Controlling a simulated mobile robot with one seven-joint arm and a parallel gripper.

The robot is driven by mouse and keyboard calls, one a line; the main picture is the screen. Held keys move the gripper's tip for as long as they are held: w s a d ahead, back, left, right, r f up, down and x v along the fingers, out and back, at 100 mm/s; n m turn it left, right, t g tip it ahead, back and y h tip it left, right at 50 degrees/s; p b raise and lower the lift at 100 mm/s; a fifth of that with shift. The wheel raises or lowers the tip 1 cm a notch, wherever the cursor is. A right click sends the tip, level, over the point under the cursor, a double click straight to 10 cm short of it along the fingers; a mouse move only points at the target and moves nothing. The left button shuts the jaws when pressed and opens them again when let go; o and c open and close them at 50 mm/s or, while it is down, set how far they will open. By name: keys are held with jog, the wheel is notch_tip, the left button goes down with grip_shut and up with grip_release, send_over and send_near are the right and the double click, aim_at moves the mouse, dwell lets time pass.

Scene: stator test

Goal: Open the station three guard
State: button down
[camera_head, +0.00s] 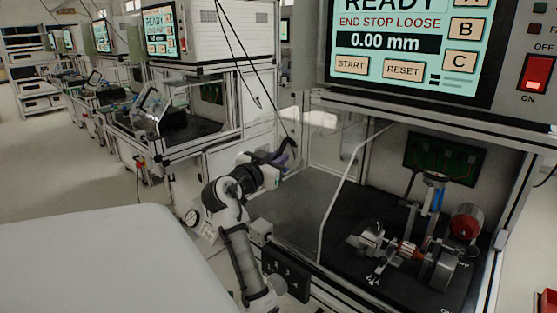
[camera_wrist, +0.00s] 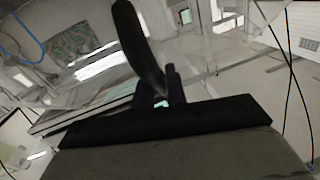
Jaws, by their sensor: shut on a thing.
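The station with the fixture stands at the right of the head view. Its clear guard (camera_head: 345,180) shows as a see-through panel with a pale edge running down across the left of the bay. How far it stands open is hard to tell. My gripper (camera_head: 279,161) is at the left front of this bay, shut on a dark handle. In the wrist view the dark curved handle (camera_wrist: 139,45) rises between the fingers of my gripper (camera_wrist: 165,88). The handle's join to the guard is not clear.
A motor fixture (camera_head: 410,245) sits on the dark bay floor (camera_head: 290,205). A screen (camera_head: 410,45) reading READY, END STOP LOOSE, 0.00 mm hangs above it, beside a red switch (camera_head: 536,73). Another station (camera_head: 180,120) stands at the left. A pale surface (camera_head: 90,255) fills the lower left.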

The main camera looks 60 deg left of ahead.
jog(key=c, duration=1.7)
grip_release()
jog(key=b+v, duration=0.3)
jog(key=v, duration=1.1)
jog(key=shift+b, duration=0.35)
jog(key=shift+w, duration=0.1)
